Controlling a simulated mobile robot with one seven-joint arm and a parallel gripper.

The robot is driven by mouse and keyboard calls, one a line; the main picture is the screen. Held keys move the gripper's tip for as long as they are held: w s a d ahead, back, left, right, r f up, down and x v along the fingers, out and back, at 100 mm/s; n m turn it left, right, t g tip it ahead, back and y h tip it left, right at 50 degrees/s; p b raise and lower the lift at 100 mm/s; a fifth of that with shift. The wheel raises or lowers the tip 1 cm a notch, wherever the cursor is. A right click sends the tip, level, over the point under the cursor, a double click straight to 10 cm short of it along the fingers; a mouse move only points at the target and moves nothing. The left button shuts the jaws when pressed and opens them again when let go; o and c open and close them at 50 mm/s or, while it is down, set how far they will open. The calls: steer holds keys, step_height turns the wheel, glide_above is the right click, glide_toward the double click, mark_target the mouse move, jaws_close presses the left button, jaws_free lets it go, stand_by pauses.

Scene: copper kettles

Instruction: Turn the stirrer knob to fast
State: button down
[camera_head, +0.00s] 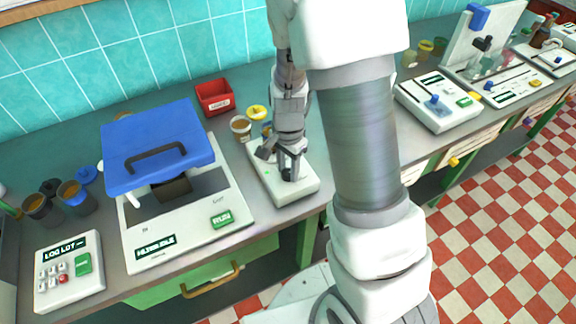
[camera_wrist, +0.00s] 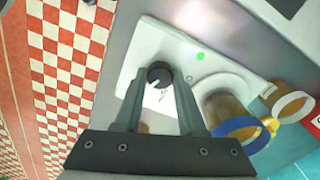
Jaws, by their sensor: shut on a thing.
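The stirrer is a low white box (camera_head: 303,187) on the grey bench, and its pale top (camera_wrist: 160,42) also shows in the wrist view. Its dark round knob (camera_wrist: 158,72) has a pale mark on it; the scale wording is not readable. My gripper (camera_head: 287,172) is above the stirrer's front part, pointing down. In the wrist view my gripper (camera_wrist: 158,82) has one finger on each side of the knob, shut on it. A small green light (camera_wrist: 200,56) shows on the top. A blue-rimmed beaker (camera_wrist: 240,126) stands at the stirrer's round plate (camera_wrist: 222,82).
Left of the stirrer stands a large white machine (camera_head: 160,240) with a raised blue lid (camera_head: 155,140). A red bin (camera_head: 214,97) and a small tan-filled cup (camera_head: 240,127) stand behind. Another white device (camera_head: 438,105) is to the right. The bench's front edge is close.

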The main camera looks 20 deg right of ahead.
mark_target(288, 172)
steer(key=shift+m, duration=0.5)
steer(key=shift+c, duration=2.4)
jaws_free()
steer(key=shift+r, duration=0.1)
step_height(288, 172, up, 17)
steer(key=p, duration=0.2)
steer(key=shift+r, duration=0.15)
steer(key=s+r+n+t, duration=0.5)
steer(key=s+r+n, duration=0.6)
steer(key=s+n, duration=0.2)
steer(key=shift+s+t, duration=0.3)
steer(key=shift+s, duration=0.75)
